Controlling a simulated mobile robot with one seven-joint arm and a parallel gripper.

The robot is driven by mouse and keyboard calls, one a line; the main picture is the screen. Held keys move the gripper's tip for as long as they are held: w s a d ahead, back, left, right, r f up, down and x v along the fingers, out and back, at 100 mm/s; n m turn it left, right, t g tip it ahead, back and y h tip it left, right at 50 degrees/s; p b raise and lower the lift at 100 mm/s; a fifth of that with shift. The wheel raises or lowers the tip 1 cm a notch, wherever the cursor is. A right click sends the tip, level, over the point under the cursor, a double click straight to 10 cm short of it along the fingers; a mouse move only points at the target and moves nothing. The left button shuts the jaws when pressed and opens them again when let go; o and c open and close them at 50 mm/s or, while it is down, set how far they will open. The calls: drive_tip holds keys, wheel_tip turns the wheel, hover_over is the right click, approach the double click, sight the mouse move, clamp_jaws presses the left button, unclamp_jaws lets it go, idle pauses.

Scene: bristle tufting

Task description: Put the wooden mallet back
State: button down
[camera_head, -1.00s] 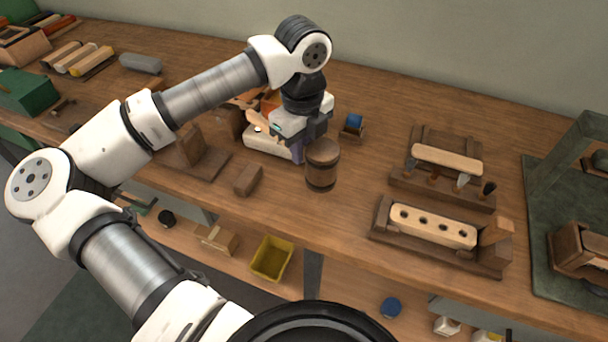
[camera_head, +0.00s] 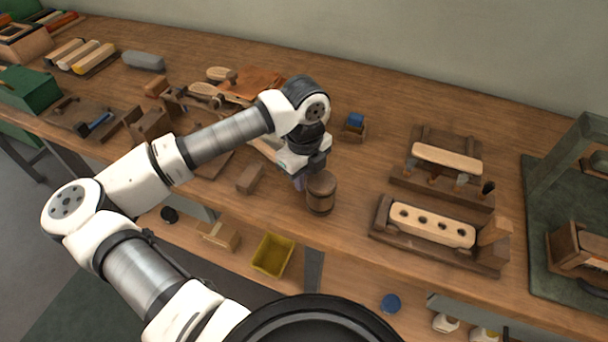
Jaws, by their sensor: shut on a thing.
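The wooden mallet (camera_head: 320,192) shows as a dark brown, barrel-shaped head with darker bands. It is upright near the front edge of the bench, left of the middle fixtures. My gripper (camera_head: 299,182) points down just left of and behind the head and is shut on the mallet. The fingertips and the mallet's handle are mostly hidden behind the wrist and the head. I cannot tell whether the head touches the bench top.
A small wooden block (camera_head: 250,179) lies left of the mallet. A small holder with a blue item (camera_head: 354,127) stands behind it. To the right are a drilled pale block in a wooden fixture (camera_head: 432,224) and a tool rack (camera_head: 445,160). Bare bench lies between. A yellow bin (camera_head: 273,255) sits below.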

drive_tip(key=c, duration=1.4)
unclamp_jaws()
drive_tip(key=shift+f, duration=0.1)
